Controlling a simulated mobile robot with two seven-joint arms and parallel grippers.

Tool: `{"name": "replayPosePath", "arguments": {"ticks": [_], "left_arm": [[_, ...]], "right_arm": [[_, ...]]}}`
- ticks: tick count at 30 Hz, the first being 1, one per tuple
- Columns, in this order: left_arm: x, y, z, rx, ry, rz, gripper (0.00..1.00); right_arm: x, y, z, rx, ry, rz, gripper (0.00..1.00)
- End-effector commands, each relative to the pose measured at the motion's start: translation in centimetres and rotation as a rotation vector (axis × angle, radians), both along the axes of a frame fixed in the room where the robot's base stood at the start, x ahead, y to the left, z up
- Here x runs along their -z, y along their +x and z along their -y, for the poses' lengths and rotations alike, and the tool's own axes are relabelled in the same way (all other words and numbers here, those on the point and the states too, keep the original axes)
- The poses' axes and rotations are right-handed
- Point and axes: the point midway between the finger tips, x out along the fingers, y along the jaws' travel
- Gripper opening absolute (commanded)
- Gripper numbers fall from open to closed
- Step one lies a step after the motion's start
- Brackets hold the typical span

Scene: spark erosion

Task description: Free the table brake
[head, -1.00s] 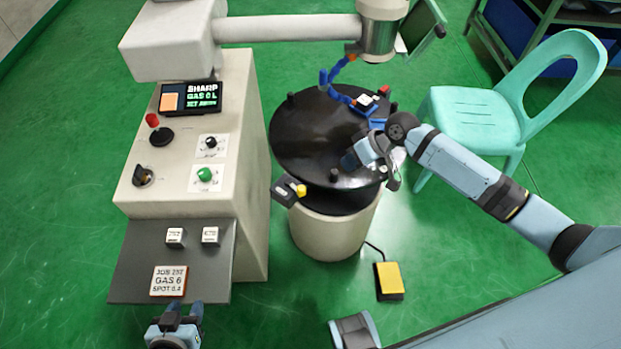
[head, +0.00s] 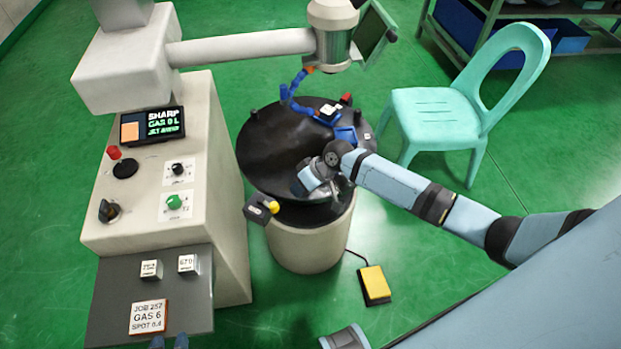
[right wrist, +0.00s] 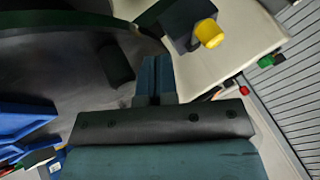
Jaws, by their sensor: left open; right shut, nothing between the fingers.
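The table brake, a small dark block with a yellow knob (head: 272,207), sits at the front left rim of the round black table (head: 268,150). In the right wrist view, its yellow knob (right wrist: 209,33) is ahead and to the right of the fingers. My right gripper (head: 306,180) is over the table's front part, a short way right of the brake and apart from it. Its blue fingers (right wrist: 158,78) are shut together with nothing between them. My left gripper (head: 170,342) shows only its open fingertips at the bottom edge, by the grey shelf.
The control cabinet (head: 225,170) stands left of the table, with a grey shelf (head: 195,318) holding two white blocks and a job card. The machine's arm (head: 240,47) crosses above the table. Blue fixtures (head: 345,135), a yellow pedal (head: 374,283) and a green chair (head: 435,110) are to the right.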

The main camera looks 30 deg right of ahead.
Motion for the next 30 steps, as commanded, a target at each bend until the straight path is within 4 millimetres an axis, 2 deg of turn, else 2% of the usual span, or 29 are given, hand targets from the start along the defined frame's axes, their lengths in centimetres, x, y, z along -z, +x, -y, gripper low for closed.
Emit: {"name": "replayPosePath", "arguments": {"ticks": [1, 4, 9, 23, 30], "left_arm": [[0.1, 0.0, 0.0, 0.0, 0.0, 0.0, 0.43], [-0.5, 0.1, 0.0, 0.0, 0.001, 0.001, 0.43], [-0.7, 0.1, -0.1, 0.001, 0.004, 0.006, 0.43], [-0.5, 0.0, -0.1, 0.003, 0.006, 0.006, 0.43], [-1.6, 0.0, -0.1, 0.006, 0.01, 0.011, 0.43]], "right_arm": [[0.8, 0.2, -0.6, 0.0, 0.001, -0.001, 0.0], [0.5, -0.2, -2.3, -0.002, 0.002, 0.002, 0.0], [0.6, -0.7, -3.9, -0.002, 0.0, 0.001, 0.0], [0.6, -0.8, -4.3, 0.001, 0.0, 0.001, 0.0], [0.4, -1.1, -4.6, 0.038, 0.0, 0.001, 0.0]]}}
